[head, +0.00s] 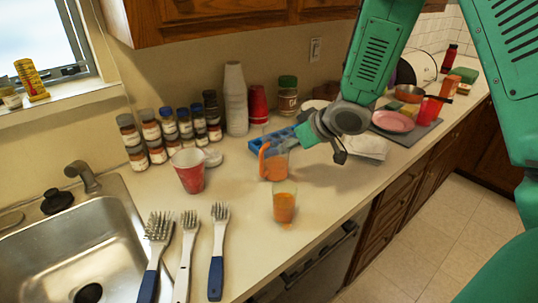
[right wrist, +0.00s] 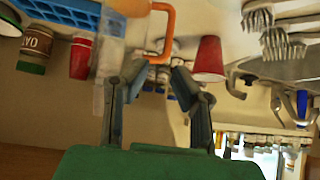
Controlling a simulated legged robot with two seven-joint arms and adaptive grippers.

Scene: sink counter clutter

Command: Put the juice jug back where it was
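The juice jug (head: 278,168) is clear with an orange handle and some orange juice, and stands upright on the counter. In the right wrist view its orange handle (right wrist: 172,22) shows just beyond the finger gap, its clear body at the left finger. My right gripper (head: 291,141) is at the jug's upper right side in the head view; its fingers (right wrist: 157,70) are apart, with nothing clearly held between them. Whether a finger touches the jug I cannot tell. A glass of orange juice (head: 284,205) stands in front of the jug. My left gripper is not in view.
A blue tray (head: 259,141) lies behind the jug. A red cup (head: 190,172) and several spice jars (head: 153,138) stand left. Brushes (head: 217,250) lie beside the sink (head: 70,250). A pink plate (head: 392,121) is at the right.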

